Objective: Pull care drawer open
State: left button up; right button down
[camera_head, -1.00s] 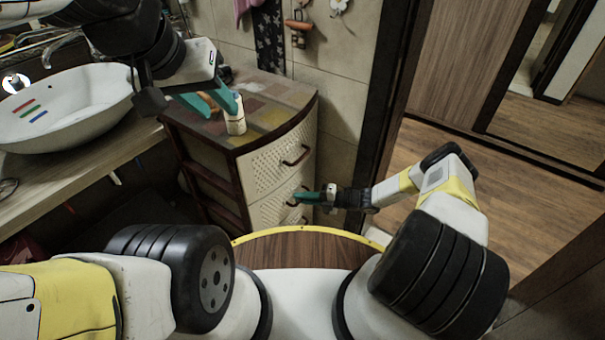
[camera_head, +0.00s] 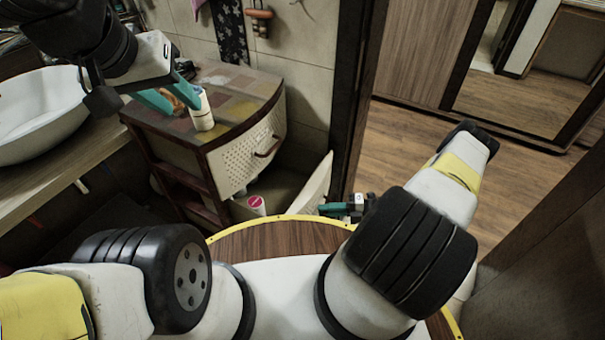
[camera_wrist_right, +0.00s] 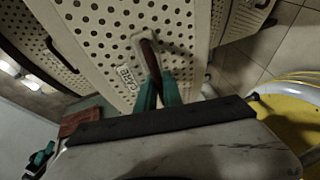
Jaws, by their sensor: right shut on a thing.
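The care drawer is the lower drawer of the small cabinet. Its pale front panel (camera_head: 317,188) stands well out from the cabinet in the head view, with the inside showing behind it. In the right wrist view its perforated front (camera_wrist_right: 103,40) bears a label reading "CARE" and a brown handle (camera_wrist_right: 150,57). My right gripper (camera_head: 330,208) is at the outer side of this front. Its teal fingers (camera_wrist_right: 158,92) are shut on the handle. My left gripper (camera_head: 172,88) is open above the cabinet top, close to a white bottle.
The white bottle (camera_head: 202,111) stands on the tiled cabinet top (camera_head: 238,90). The closed upper drawer (camera_head: 245,155) has its own handle. A white and pink container (camera_head: 256,206) shows in the open drawer. A basin (camera_head: 40,115) is at left; wooden floor (camera_head: 400,145) lies right.

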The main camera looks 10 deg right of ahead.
jog(key=s+d, duration=0.5)
jog(key=d, duration=0.1)
jog(key=shift+d, duration=0.3)
jog(key=c, duration=1.8)
grip_release()
jog(key=shift+w, duration=0.1)
jog(key=shift+o, duration=0.2)
jog(key=v, duration=0.7)
jog(key=shift+d, duration=0.4)
jog(key=shift+r, duration=0.15)
